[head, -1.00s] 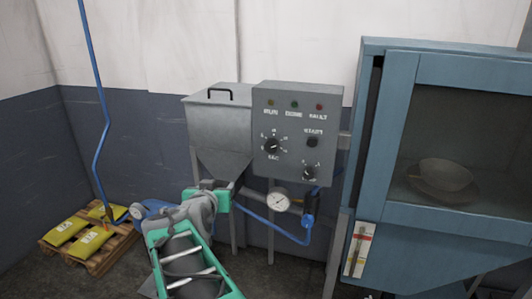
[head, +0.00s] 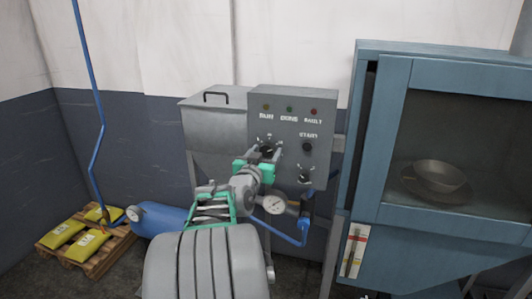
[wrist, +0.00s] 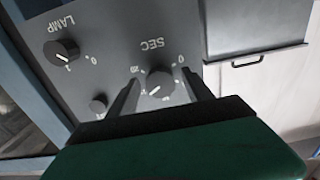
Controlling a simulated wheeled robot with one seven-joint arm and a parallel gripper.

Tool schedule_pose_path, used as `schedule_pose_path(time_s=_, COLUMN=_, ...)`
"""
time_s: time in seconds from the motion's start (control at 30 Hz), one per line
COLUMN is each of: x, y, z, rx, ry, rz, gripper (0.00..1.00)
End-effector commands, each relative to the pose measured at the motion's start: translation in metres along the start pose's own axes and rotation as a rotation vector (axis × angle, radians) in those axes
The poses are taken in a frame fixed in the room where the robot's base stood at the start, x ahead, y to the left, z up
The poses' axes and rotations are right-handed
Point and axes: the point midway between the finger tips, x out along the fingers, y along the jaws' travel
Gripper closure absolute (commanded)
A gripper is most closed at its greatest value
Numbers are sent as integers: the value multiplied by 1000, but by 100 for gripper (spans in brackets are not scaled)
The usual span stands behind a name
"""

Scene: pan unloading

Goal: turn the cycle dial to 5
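The cycle dial is the black knob (wrist: 160,82) under the SEC label on the grey control box (head: 262,98); the wrist view shows it upside down. Its white mark points down and left in that view, and the nearest number is partly hidden. A 0 and a 20 show beside it. My gripper (wrist: 162,92) is open, with one dark finger on each side of the knob. I see small gaps between fingers and knob. In the head view my gripper (head: 266,151) is in front of the dial and hides most of it.
A LAMP knob (wrist: 62,51) and a START button (head: 307,146) sit close to the dial. A blue cabinet (head: 385,130) stands right, a grey hopper (head: 208,125) left.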

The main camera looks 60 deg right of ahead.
Motion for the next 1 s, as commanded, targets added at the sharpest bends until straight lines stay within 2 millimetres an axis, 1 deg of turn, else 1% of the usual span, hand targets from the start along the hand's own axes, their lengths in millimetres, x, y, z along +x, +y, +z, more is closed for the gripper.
schedule_pose_path(time_s=0.03, x=0, y=0, z=0, rx=0, ry=0, rz=0, gripper=45)
schedule_pose_path(time_s=0.07, x=0, y=0, z=0, rx=0, ry=0, rz=0, gripper=47)
schedule_pose_path(time_s=0.7, x=0, y=0, z=0, rx=0, ry=-1, rz=-1, gripper=100)
schedule_pose_path(time_s=0.73, x=0, y=0, z=0, rx=0, ry=-1, rz=-1, gripper=100)
schedule_pose_path(time_s=0.77, x=4, y=1, z=0, rx=0, ry=-1, rz=1, gripper=100)
schedule_pose_path(time_s=1.0, x=0, y=0, z=1, rx=-21, ry=0, rz=-1, gripper=100)
